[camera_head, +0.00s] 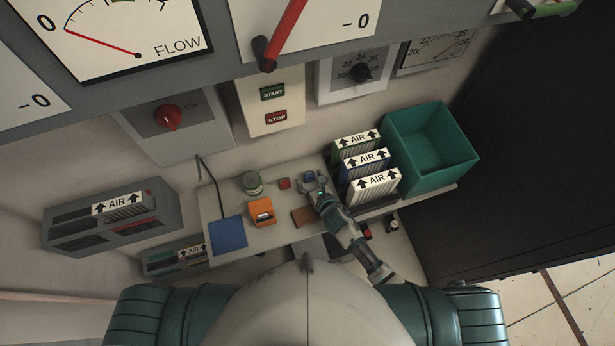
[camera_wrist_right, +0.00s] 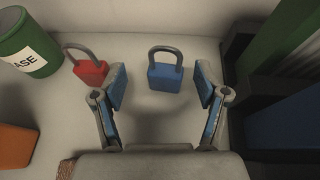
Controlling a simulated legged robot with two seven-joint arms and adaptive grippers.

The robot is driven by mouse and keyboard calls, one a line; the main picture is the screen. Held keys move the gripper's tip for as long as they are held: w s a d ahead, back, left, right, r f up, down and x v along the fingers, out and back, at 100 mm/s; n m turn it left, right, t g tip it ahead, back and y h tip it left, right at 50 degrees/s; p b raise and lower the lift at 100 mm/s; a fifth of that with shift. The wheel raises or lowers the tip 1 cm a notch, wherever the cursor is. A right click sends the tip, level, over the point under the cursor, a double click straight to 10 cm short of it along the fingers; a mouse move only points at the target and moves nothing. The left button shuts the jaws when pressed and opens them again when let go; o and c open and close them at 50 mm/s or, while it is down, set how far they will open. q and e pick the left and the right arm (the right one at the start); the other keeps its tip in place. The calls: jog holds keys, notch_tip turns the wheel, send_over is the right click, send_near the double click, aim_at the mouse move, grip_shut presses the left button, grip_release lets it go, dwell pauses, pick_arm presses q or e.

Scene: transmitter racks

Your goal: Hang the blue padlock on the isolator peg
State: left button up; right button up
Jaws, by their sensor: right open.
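The blue padlock (camera_wrist_right: 165,76) stands on the shelf with its grey shackle up; it also shows in the head view (camera_head: 309,176). My right gripper (camera_wrist_right: 160,84) is open. The padlock shows between its two blue-padded fingers, near their tips, and neither finger visibly touches it. In the head view the right gripper (camera_head: 314,186) reaches over the shelf beside the padlock. A red rotary switch (camera_head: 167,117) is on a grey wall panel; I cannot make out for sure which part is the isolator peg. My left gripper is not in view.
A red padlock (camera_wrist_right: 90,70) stands left of the blue one, beside a green can (camera_wrist_right: 30,44). An orange item (camera_head: 261,212) and a blue square (camera_head: 228,233) lie on the shelf (camera_head: 290,234). Filters marked AIR (camera_head: 374,185) and a green bin (camera_head: 433,185) stand right.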

jog(key=shift+x, duration=0.8)
jog(key=shift+w+f, duration=0.25)
jog(key=shift+w, duration=0.25)
jog(key=shift+d, duration=0.3)
jog(key=shift+s, duration=0.1)
jog(key=c, duration=1.2)
jog(key=shift+a, duration=0.3)
jog(key=shift+c, duration=0.5)
jog(key=shift+r, duration=0.15)
